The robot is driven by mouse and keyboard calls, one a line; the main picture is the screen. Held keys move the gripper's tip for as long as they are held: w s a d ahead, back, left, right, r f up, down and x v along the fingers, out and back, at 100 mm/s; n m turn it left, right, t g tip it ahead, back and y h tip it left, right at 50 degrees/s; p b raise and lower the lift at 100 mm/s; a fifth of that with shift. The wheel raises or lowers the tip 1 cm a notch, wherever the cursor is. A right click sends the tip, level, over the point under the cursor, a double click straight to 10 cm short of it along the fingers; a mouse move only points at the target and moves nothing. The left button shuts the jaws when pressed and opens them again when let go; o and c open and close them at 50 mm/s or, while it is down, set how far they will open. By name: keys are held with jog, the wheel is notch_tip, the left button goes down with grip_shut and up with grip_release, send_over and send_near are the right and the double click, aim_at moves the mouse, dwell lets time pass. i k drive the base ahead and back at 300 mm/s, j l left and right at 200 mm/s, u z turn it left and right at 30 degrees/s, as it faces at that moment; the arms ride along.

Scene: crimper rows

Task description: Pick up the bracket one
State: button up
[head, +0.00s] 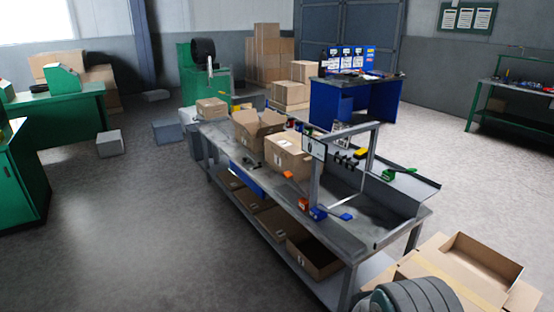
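I cannot tell which thing is the bracket one. Small coloured items lie on the long grey workbench (240,155). A blue item (319,214) with a blue handle-like part lies near its front right, beside an orange item (303,205). Another orange item (288,175) lies farther left. A green item (389,175) lies at the right side and a yellow-and-black item (361,150) behind the frame. Several dark items (347,159) show within the grey upright frame (370,127). They are too small to identify surely. My gripper is not in view.
Cardboard boxes (293,154) stand on the workbench and on its lower shelf. An open carton (480,262) stands at the lower right, near a grey ribbed round thing (412,297). Green tables (70,115) stand left, a blue desk (350,100) behind. The left floor is mostly clear.

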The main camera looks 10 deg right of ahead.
aim_at(338, 158)
jog(key=i+z, duration=0.3)
jog(key=i+j+z, duration=0.3)
jog(key=i, duration=0.2)
jog(key=i+j+z, duration=0.15)
jog(key=z, duration=0.3)
jog(key=i+j+z, duration=0.15)
jog(key=z, duration=0.3)
jog(key=i+j+z, duration=0.15)
jog(key=j, duration=0.3)
jog(key=i+j+z, duration=0.15)
jog(key=j, duration=0.35)
jog(key=i+j+z, duration=0.15)
jog(key=j, duration=0.35)
jog(key=j+z, duration=0.1)
jog(key=j, duration=0.45)
jog(key=i+j, duration=0.1)
jog(key=j, duration=0.35)
jog(key=i+j, duration=0.1)
jog(key=j, duration=0.35)
jog(key=i+j, duration=0.1)
jog(key=j, duration=0.35)
jog(key=i+j, duration=0.1)
jog(key=j, duration=0.35)
jog(key=l+z, duration=0.05)
